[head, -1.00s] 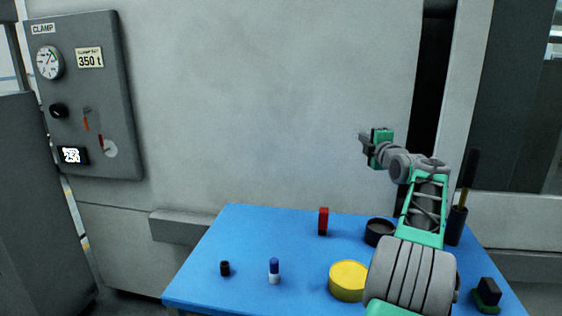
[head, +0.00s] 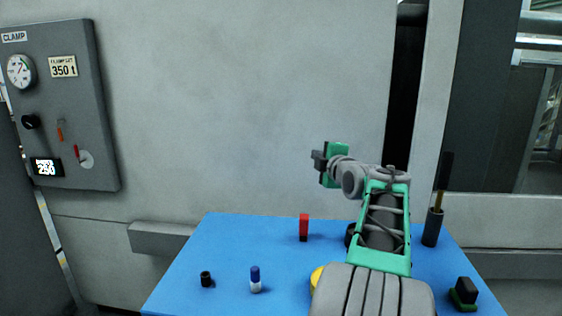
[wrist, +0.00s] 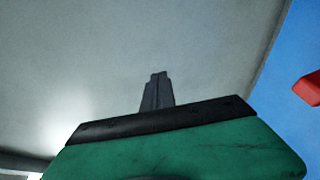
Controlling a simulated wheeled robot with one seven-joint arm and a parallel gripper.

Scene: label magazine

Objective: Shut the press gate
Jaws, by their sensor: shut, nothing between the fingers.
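No part is clearly marked as the press gate. A dark upright panel (head: 473,110) with an opening beside it stands at the right in the head view, and I cannot tell whether it is the gate. A black vertical gap (head: 404,90) lies between the large grey machine face (head: 230,100) and a pale post (head: 432,100). My gripper (head: 317,161) is shut and empty, above the blue table in front of the grey face. In the wrist view its closed fingers (wrist: 157,90) point at a plain grey surface.
The blue table (head: 220,265) holds a red block (head: 304,227), a blue-and-white bottle (head: 255,280), a small black cylinder (head: 206,279), a dark holder (head: 433,228) and a green-and-black block (head: 463,293). A clamp control box (head: 75,110) hangs at the left.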

